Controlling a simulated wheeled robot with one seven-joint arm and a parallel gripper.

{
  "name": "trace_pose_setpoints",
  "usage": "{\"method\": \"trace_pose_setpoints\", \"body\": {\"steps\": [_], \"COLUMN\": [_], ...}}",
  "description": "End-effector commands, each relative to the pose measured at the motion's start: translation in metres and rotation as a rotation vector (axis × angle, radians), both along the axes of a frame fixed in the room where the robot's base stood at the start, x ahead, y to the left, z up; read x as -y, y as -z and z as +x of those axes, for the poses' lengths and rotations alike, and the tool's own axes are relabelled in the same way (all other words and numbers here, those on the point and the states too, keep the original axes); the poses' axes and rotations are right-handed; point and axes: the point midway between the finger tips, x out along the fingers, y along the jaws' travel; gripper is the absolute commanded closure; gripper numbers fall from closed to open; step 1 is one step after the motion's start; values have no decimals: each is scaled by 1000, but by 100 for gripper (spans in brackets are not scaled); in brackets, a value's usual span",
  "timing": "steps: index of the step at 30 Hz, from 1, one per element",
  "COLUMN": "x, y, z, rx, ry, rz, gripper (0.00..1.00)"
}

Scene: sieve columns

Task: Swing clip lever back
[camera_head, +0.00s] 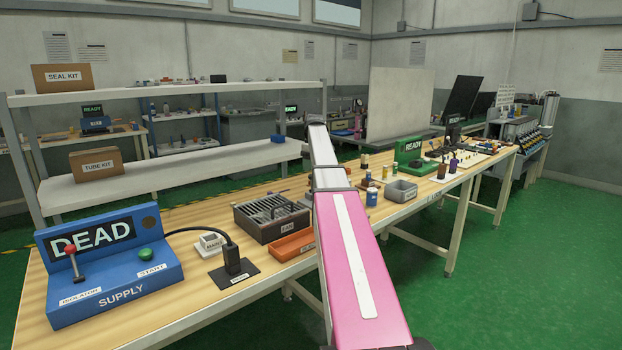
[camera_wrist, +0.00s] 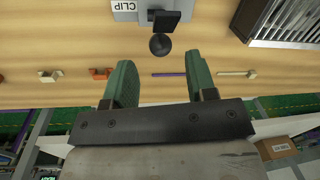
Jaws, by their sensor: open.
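The clip shows at the top of the wrist view as a grey base with a white label reading CLIP (camera_wrist: 125,5), upside down there. A black lever (camera_wrist: 166,20) with a round dark knob (camera_wrist: 159,45) stands on it. My gripper (camera_wrist: 159,70) is open, with its two green fingers spread apart. In the head view my pink and white arm reaches across the bench; my gripper and the clip are not visible there.
A slatted dark tray (camera_head: 272,216) and an orange bin (camera_head: 294,246) stand left of my arm. A blue supply box (camera_head: 110,265) reading DEAD stands on the near left. Grey bin (camera_head: 401,191) stands right.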

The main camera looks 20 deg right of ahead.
Motion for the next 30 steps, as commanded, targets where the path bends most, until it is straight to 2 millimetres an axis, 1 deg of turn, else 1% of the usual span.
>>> {"method": "trace_pose_setpoints", "body": {"steps": [1, 3, 6, 9, 14, 22, 23, 24, 27, 30], "x": [-1, -2, -3, -4, -4, -4, -4, -4, -4, -4], "y": [10, 21, 34, 43, 51, 51, 51, 51, 51, 51], "z": [-2, -2, -3, -3, -3, -3, -3, -3, -3, -3], "rx": [-1, -1, -1, 1, 0, 0, 0, 0, 0, 0], "ry": [0, 0, 0, 0, 1, 1, 1, 1, 1, 1], "rz": [-1, -1, -1, -1, -1, -1, -1, -1, -1, -1], "gripper": [48, 48, 48, 48, 48, 48, 58, 71, 100, 100]}}
